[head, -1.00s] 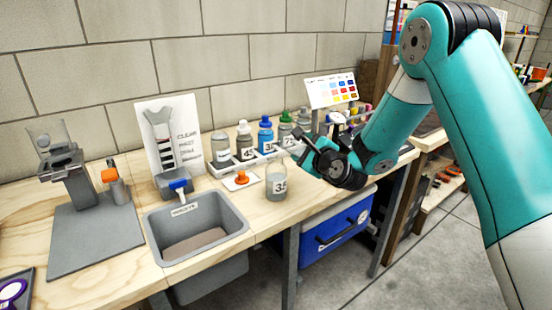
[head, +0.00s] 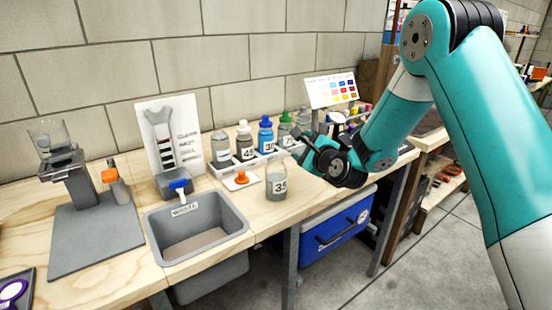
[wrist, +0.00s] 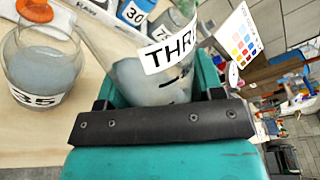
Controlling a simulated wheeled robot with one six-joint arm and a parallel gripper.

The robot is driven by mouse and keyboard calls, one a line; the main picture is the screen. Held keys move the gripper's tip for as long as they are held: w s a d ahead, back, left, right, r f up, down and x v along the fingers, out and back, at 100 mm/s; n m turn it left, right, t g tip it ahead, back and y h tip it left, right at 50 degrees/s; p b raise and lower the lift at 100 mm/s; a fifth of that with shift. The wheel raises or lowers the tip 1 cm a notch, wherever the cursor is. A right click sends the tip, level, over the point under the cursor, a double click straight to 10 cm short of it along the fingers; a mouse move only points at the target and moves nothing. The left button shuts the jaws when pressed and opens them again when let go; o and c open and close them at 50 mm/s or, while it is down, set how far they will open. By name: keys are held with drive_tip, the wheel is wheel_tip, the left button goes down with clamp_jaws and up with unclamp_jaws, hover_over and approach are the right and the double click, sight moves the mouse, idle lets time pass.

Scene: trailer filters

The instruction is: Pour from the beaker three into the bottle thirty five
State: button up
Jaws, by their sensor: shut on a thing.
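The bottle thirty five (head: 277,184), clear with a "35" label and cloudy grey liquid inside, stands upright on the bench right of the sink. It also shows at the left of the wrist view (wrist: 42,65). My gripper (head: 308,150) is just right of and above this bottle. In the wrist view my gripper (wrist: 160,92) is shut on a clear beaker whose label begins "THR" (wrist: 172,52). The beaker holds some pale grey-blue liquid low down. It is close beside the bottle; whether they touch I cannot tell. In the head view the beaker is hardly visible.
An orange stopper (head: 241,177) lies on a white tile left of the bottle. A rack (head: 222,170) with several labelled bottles stands behind. A grey sink (head: 197,228) is to the left, a color chart (head: 332,90) behind the gripper. A blue cooler (head: 335,232) sits below the bench.

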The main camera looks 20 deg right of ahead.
drive_tip(key=shift+r+n+h+p, duration=0.3)
drive_tip(key=shift+r+n+p, duration=0.3)
drive_tip(key=shift+r+n, duration=0.35)
idle(2.6)
drive_tip(key=shift+a+r+n+p, duration=0.1)
drive_tip(key=shift+r+n+p, duration=0.35)
drive_tip(key=shift+n+p, duration=0.35)
idle(1.6)
